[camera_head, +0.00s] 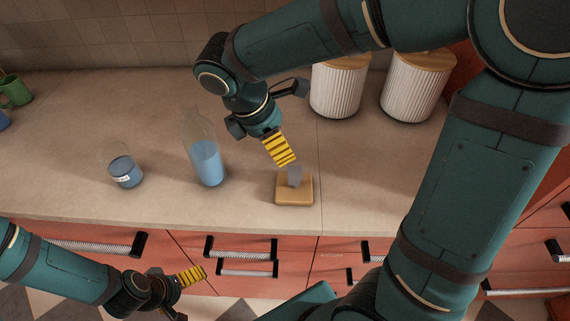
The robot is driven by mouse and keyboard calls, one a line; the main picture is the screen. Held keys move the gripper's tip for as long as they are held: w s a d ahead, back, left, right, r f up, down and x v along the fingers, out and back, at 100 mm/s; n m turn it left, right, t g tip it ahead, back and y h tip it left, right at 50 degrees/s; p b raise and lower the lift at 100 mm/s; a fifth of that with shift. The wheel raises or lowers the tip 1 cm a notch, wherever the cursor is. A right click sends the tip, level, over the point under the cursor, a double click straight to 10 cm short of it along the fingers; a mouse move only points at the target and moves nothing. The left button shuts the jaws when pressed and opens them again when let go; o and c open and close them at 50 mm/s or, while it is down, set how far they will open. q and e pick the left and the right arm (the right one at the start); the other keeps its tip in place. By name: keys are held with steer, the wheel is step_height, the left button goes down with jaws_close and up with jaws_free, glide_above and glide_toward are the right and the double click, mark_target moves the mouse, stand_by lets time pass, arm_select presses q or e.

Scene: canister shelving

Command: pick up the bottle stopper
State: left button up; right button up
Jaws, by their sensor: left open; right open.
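The bottle stopper (295,175) is a small, clear grey piece on a square wooden block (294,191) near the counter's front edge. My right gripper (281,155) is open, with its yellow-and-black striped fingers just above and to the left of the stopper. The fingertips partly overlap the stopper's top in this view, and I cannot tell whether they touch it. A glass bottle (208,163) with blue liquid stands upright to the left. My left gripper (190,276) is open and empty, low in front of the drawers.
A short glass jar (125,173) with dark blue contents stands left of the bottle. Two ribbed white canisters (338,90) (413,92) with wooden lids stand at the back right. A green mug (15,91) is at the far left. The counter's left middle is clear.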

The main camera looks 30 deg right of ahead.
mark_target(294, 172)
steer(key=b+x, duration=0.1)
steer(key=x, duration=0.3)
steer(key=b+x, duration=0.1)
steer(key=x, duration=0.3)
steer(key=shift+s, duration=0.25)
steer(key=shift+a+b+x, duration=0.2)
steer(key=shift+b+x, duration=0.35)
steer(key=shift+x, duration=0.9)
steer(key=shift+a+b+x, duration=0.2)
steer(key=shift+b+x, duration=0.3)
steer(key=shift+x, duration=0.95)
steer(key=shift+f, duration=0.1)
steer(key=c, duration=0.9)
